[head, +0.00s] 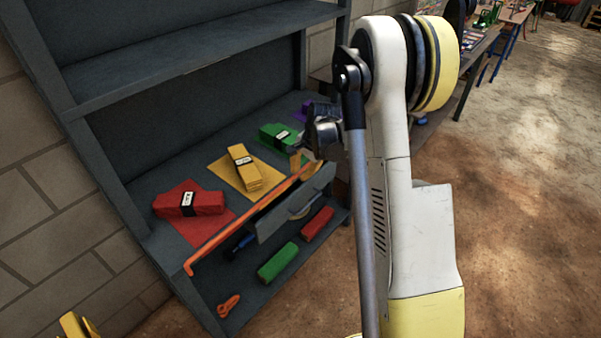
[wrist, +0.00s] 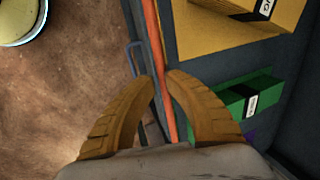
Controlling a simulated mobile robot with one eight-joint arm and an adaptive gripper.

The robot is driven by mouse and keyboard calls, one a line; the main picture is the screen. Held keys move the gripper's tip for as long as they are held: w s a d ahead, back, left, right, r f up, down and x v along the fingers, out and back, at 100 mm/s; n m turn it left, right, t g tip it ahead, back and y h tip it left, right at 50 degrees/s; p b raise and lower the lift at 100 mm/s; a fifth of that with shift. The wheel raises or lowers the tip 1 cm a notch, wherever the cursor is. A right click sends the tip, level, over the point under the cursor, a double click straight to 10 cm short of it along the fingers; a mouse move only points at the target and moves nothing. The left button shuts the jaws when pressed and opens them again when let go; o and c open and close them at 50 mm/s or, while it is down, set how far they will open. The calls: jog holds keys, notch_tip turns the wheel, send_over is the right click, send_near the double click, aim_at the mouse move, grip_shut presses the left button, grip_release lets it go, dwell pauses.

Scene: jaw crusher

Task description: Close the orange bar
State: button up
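The orange bar (head: 240,222) is long and thin and runs along the front edge of the shelf in the head view. In the wrist view the orange bar (wrist: 153,40) passes between my fingertips. My gripper (wrist: 160,78) has its tan fingers curved inward, one on each side of the bar, with a narrow gap between the tips. I cannot tell whether they touch the bar. In the head view my gripper (head: 303,160) is small and partly hidden at the bar's far right end.
The shelf holds red (head: 190,203), yellow (head: 243,168) and green (head: 277,136) packages on coloured mats. Below are a grey panel with a handle (head: 290,210), a green block (head: 278,262) and a red block (head: 318,223). Open floor (head: 530,200) lies to the right.

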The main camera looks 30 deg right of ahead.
jog(key=shift+s, duration=0.1)
grip_shut()
jog(key=shift+w+a+g+h+p, duration=0.15)
jog(key=shift+w+g+h+p, duration=0.15)
jog(key=shift+w+g, duration=0.35)
jog(key=o, duration=0.6)
grip_release()
jog(key=shift+s, duration=0.15)
jog(key=shift+o, duration=0.2)
jog(key=shift+r, duration=0.1)
notch_tip(320, 180, up, 12)
jog(key=s, duration=0.2)
jog(key=shift+d, duration=0.4)
